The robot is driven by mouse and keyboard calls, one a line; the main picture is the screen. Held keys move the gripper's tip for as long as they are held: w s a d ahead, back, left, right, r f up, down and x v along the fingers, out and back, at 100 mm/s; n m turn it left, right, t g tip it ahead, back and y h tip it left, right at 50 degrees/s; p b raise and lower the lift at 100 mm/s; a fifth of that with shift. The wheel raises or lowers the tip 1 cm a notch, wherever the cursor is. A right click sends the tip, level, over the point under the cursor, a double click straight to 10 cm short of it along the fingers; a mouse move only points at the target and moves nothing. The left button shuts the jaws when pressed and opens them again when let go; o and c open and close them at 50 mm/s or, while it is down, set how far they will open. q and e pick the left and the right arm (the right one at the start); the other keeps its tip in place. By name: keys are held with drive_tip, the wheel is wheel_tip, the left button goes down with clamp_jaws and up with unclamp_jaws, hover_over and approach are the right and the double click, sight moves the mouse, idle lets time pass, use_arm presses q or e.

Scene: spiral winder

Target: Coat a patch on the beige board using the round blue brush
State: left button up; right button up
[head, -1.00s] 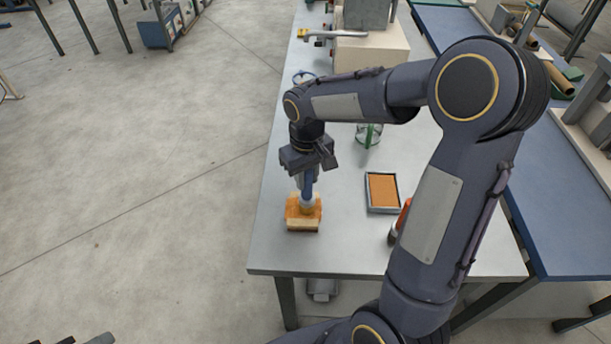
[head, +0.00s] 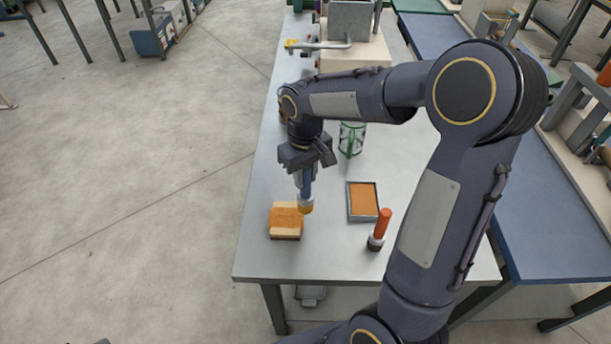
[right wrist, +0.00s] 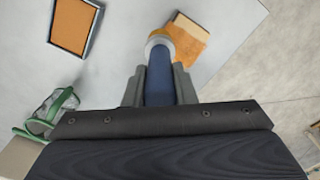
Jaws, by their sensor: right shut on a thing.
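The beige board (head: 286,234) lies near the front left of the grey table, on a darker base. My right gripper (head: 304,174) is shut on the round blue brush (head: 307,187), which points down with an orange tip. The tip is at the board's right edge; the head view does not settle whether it touches. In the right wrist view, the brush (right wrist: 159,80) sits between the fingers, its tip overlapping the board (right wrist: 188,24). My left gripper is out of view.
A dark-rimmed tray of orange coating (head: 349,203) lies right of the board. A red-handled tool (head: 383,223) stands in front of it. A green-framed glass jar (head: 350,139) stands behind. Bare table (head: 260,258) lies in front of the board.

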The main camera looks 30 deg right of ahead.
drive_tip(key=shift+a+r+p, duration=0.1)
drive_tip(key=shift+r+p, duration=0.8)
drive_tip(key=shift+r, duration=0.55)
